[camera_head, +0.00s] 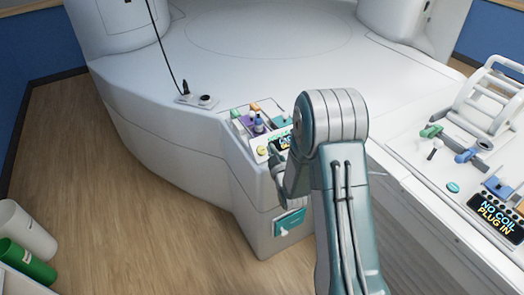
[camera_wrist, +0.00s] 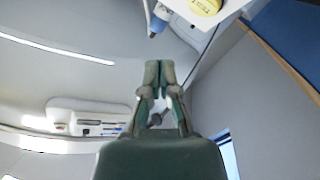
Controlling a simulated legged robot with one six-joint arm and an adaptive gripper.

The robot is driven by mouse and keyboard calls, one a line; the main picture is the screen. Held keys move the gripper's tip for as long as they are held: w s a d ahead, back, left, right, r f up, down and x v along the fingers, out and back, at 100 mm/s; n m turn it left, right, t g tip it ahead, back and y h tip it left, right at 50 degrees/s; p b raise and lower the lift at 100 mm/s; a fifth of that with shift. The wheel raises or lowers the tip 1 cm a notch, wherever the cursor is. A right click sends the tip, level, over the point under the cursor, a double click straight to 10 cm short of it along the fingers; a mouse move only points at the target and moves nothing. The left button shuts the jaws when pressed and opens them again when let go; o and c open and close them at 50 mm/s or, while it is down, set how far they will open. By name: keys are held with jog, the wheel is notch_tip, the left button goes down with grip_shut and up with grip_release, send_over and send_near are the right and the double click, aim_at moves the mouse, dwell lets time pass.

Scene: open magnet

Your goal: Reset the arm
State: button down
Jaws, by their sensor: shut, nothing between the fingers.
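My arm rises from the bottom of the head view, bends at a grey elbow, and folds forward and down. Its far end shows beside the elbow, in front of the white magnet base (camera_head: 165,150). My gripper's fingertips cannot be made out there. In the wrist view my gripper (camera_wrist: 160,66) has its two grey-green fingers together, with nothing between them. A blue-tipped part and a yellow round label (camera_wrist: 205,5) show above the fingers, apart from them.
A control panel with coloured knobs (camera_head: 255,123) and a lit display sits close beside my arm. On the right stands a white bench with a coil frame (camera_head: 492,100) and a "NO COIL PLUG IN" display (camera_head: 497,218). Wood floor (camera_head: 80,200) is clear.

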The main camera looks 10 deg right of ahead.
dwell(0.4)
jog(key=s+r+m+g+h, duration=0.1)
jog(key=s+r+m+g, duration=0.15)
jog(key=s+r, duration=0.4)
jog(key=s+r+m+g+h, duration=0.1)
jog(key=s+r+g, duration=0.2)
jog(key=r, duration=0.6)
jog(key=s+r+m+g, duration=0.2)
jog(key=s+g, duration=0.1)
jog(key=s, duration=0.9)
jog(key=s+r+m+g, duration=0.2)
jog(key=s+r+g, duration=0.1)
jog(key=s, duration=1)
jog(key=shift+s+a, duration=0.2)
jog(key=shift+a, duration=0.15)
